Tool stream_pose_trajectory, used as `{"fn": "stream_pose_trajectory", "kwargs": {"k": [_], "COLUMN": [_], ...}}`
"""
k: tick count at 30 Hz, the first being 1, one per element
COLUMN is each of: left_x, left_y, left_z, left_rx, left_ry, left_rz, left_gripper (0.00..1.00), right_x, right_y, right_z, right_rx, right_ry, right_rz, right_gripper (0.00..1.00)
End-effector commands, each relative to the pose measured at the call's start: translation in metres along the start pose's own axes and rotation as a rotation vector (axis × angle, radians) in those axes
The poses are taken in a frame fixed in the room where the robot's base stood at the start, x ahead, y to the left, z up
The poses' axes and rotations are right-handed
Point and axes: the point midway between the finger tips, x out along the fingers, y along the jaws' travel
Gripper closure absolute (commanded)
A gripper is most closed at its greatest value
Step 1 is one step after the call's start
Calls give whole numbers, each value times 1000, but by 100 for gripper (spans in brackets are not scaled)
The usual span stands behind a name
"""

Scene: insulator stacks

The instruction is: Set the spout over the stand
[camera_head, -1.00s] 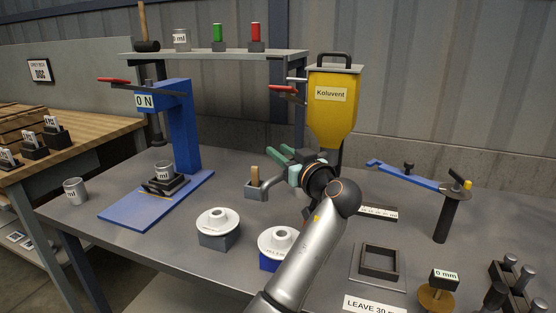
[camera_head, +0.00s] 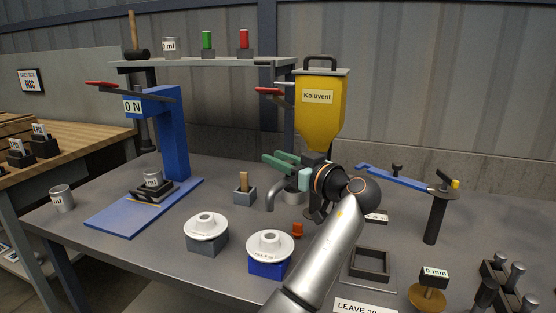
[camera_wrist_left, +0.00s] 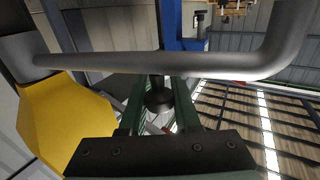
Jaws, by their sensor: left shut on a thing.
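The spout (camera_head: 274,189) is a bent grey pipe at the yellow hopper labelled Koluvent (camera_head: 321,113). Its open end points down over the table. My left gripper (camera_head: 283,163), with green fingers, is at the spout. In the left wrist view the spout (camera_wrist_left: 190,64) crosses the top of the picture, and the fingers close around a dark round knob (camera_wrist_left: 159,101) on a stem below it. No part is labelled as the stand; a square dark frame on a plate (camera_head: 369,264) lies to the right of the spout, apart from it. My right gripper is out of view.
A small grey block with a wooden piece (camera_head: 244,190) stands left of the spout's end. White flanged pieces on a grey block (camera_head: 206,228) and a blue block (camera_head: 269,247) stand in front.

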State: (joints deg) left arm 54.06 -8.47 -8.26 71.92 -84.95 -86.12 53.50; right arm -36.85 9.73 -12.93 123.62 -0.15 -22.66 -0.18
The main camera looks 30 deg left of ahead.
Motion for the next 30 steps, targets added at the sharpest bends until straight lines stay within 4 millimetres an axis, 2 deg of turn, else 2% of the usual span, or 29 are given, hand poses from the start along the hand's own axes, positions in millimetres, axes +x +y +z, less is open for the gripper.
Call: {"fn": "stream_pose_trajectory", "kwargs": {"k": [3, 4, 11, 19, 22, 26, 30], "left_x": [0, 0, 0, 0, -7, -27, -59], "left_y": [0, 0, 0, 0, 0, 1, 1], "left_z": [0, 0, 0, 0, 0, 0, 0], "left_rx": [-1, -1, -1, 0, 0, -1, -1], "left_ry": [-1, -1, -1, 0, -1, -1, -2], "left_rz": [0, 0, 0, 1, 2, 4, 6], "left_gripper": [100, 66, 40, 39, 39, 39, 39], "right_x": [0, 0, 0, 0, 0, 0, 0], "right_y": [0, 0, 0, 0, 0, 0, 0], "right_z": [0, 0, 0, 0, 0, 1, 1], "right_rx": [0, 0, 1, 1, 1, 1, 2], "right_ry": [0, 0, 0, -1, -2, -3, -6], "right_rz": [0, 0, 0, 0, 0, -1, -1], "right_gripper": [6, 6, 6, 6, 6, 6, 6]}}
